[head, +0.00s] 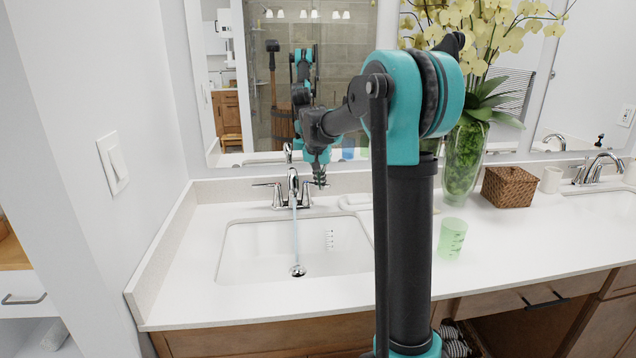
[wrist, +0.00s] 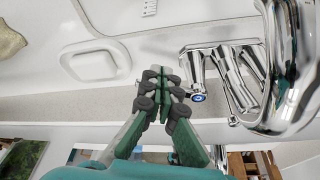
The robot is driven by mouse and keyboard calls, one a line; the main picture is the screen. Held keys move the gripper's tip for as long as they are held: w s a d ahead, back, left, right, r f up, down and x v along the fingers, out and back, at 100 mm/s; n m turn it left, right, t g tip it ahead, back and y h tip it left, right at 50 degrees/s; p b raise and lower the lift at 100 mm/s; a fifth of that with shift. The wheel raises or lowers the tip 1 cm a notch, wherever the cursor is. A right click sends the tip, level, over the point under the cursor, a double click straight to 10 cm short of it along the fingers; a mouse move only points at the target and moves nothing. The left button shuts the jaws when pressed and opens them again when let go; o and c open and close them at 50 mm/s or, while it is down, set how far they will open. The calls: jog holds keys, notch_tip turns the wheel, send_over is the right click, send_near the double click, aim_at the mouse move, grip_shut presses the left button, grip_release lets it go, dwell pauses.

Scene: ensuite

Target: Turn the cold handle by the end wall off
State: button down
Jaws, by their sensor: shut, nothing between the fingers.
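The chrome faucet (head: 293,190) stands behind the left sink, the one by the end wall, with a thin stream of water (head: 295,240) running from its spout. Its right-hand handle (head: 306,196) shows in the wrist view as a chrome handle (wrist: 192,68) with a blue mark. My gripper (head: 321,184) is just to the right of that handle in the head view. In the wrist view my gripper (wrist: 161,76) is shut and empty, its tips close beside the handle. Whether they touch it I cannot tell. In the head view the gripper partly hides the handle's lever.
The faucet's other handle (head: 277,194) is on the wall side. A soap dish (head: 355,201) lies right of the faucet; it shows in the wrist view too (wrist: 93,64). The mirror (head: 262,100) is close behind. A green cup (head: 452,238) and a flower vase (head: 464,165) stand further right.

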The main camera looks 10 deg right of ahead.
jog(key=shift+w+d+f, duration=0.1)
jog(key=shift+w, duration=0.25)
jog(key=w+d+n, duration=0.1)
jog(key=w+n, duration=0.1)
jog(key=shift+w+d+n+y, duration=0.25)
jog(key=shift+d+n+y, duration=0.05)
jog(key=shift+d+y, duration=0.1)
jog(key=shift+s, duration=0.1)
dwell(0.4)
